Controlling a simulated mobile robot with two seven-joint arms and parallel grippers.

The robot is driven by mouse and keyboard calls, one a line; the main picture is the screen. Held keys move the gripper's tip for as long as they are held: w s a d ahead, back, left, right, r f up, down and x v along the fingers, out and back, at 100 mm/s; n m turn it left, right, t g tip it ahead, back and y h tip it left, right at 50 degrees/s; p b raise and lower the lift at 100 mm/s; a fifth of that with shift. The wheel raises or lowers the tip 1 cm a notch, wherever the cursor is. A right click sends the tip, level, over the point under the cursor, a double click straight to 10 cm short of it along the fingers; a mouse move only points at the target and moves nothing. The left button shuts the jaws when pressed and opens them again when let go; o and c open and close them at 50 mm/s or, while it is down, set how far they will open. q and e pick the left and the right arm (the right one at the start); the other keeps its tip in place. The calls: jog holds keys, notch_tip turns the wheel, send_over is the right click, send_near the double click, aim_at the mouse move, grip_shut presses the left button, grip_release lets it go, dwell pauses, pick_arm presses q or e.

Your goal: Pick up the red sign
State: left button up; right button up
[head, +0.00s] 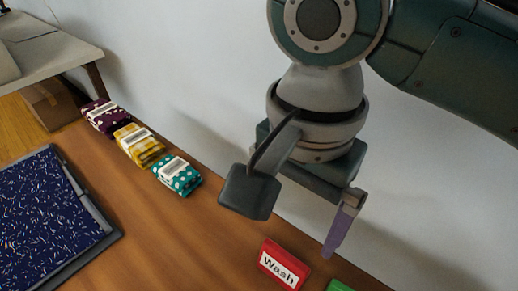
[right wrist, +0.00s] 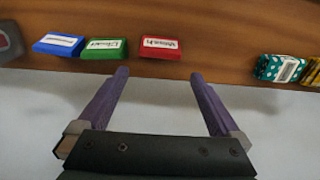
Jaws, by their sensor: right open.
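The red sign (head: 283,265), with a white label reading "Wash", stands on the wooden table at the bottom of the head view. In the right wrist view the red sign (right wrist: 160,47) shows beyond the fingertips, between their lines. My right gripper (right wrist: 160,75) is open and empty, its two purple fingers spread. In the head view only one finger of it shows clearly; a dark block on the wrist hides the other. The gripper is above and apart from the sign. My left gripper is in neither view.
A green sign (right wrist: 104,48) and a blue sign (right wrist: 59,45) stand left of the red one in the right wrist view. Teal (head: 178,175), yellow (head: 139,145) and purple (head: 105,116) fabric bundles lie along the wall. A speckled dark blue mat (head: 45,215) lies at left.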

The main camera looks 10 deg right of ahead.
aim_at(286, 255)
jog(key=f, duration=0.2)
jog(key=f+b, duration=0.1)
jog(key=f, duration=0.1)
jog(key=shift+s+a, duration=0.25)
jog(key=shift+s, duration=0.05)
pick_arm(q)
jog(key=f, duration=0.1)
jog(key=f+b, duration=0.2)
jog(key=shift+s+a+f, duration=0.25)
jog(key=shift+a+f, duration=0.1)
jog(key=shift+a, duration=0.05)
pick_arm(e)
notch_tip(286, 255, down, 5)
jog(key=shift+f, duration=0.15)
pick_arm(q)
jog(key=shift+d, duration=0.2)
pick_arm(e)
jog(key=c, duration=1)
